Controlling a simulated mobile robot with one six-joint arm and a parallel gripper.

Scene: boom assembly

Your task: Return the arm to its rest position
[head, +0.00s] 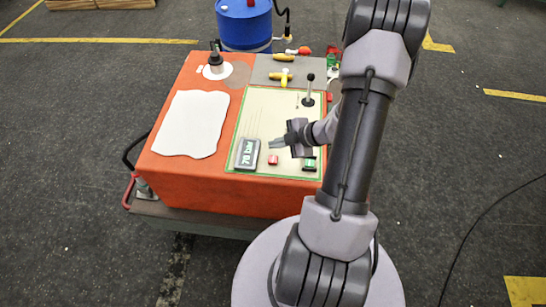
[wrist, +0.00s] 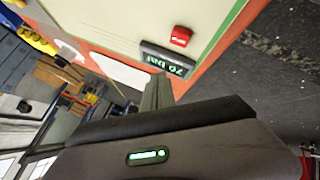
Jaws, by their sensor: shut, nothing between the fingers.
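My gripper (head: 281,143) hangs over the front part of the green-edged panel (head: 250,122) on an orange workbench (head: 215,183). Its fingers point left in the head view, and they are shut with nothing between them. In the wrist view the shut finger (wrist: 157,92) shows in front of a dark display (wrist: 166,61) reading "70 bar". The display (head: 247,154) also shows in the head view, left of and below the fingertips. A red button (wrist: 181,36) sits beside the display. My arm covers part of the bench's right side in the head view.
A black-knobbed lever (head: 309,92) stands on the panel behind my gripper. Yellow valve handles (head: 284,77) lie farther back. A white sheet (head: 190,123) lies on the bench's left side. A blue barrel (head: 244,24) stands behind the bench. The floor (head: 460,130) to the right is mostly clear.

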